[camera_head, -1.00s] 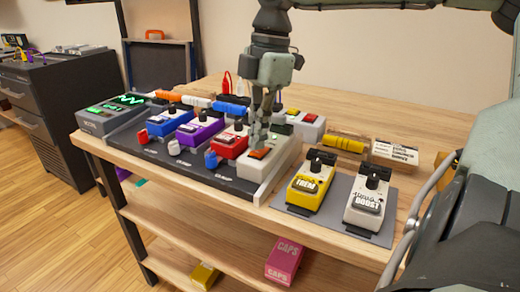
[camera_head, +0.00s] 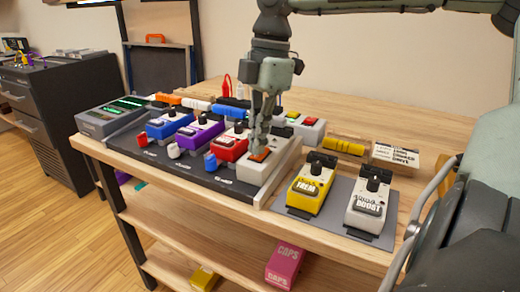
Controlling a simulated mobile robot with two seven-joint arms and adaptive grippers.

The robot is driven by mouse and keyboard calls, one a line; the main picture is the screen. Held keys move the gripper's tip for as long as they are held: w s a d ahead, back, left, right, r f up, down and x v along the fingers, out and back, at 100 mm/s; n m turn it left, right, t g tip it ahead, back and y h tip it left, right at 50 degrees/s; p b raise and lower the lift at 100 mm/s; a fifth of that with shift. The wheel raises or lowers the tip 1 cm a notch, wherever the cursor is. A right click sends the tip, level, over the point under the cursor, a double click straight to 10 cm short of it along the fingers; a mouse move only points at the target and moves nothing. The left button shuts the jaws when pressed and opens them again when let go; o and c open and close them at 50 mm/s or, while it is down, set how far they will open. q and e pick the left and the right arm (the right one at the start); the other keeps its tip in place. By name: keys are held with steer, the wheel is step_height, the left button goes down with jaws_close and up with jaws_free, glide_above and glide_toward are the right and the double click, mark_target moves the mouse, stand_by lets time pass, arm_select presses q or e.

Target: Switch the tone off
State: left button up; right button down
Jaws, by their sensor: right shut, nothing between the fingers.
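A white box pedal (camera_head: 278,170) with an orange-red switch (camera_head: 259,155) sits at the right end of the dark pedalboard (camera_head: 190,173). My right gripper (camera_head: 259,148) points straight down, shut and empty, with its fingertips at the switch. They look to be touching it, and they hide part of it. The grey display unit (camera_head: 97,121) stands at the board's left end, and its screen (camera_head: 125,103) shows flat green lines with no wave. My left gripper is not in view.
Blue (camera_head: 168,126), purple (camera_head: 200,134) and red (camera_head: 230,146) pedals stand left of the white one. Yellow (camera_head: 310,187) and white BOOST (camera_head: 368,202) pedals stand on a grey mat to the right. A footswitch box (camera_head: 308,130) is behind.

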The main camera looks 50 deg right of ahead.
mark_target(257, 156)
steer(key=shift+r+p, duration=1.8)
steer(key=shift+r, duration=1.45)
steer(key=shift+f, duration=0.1)
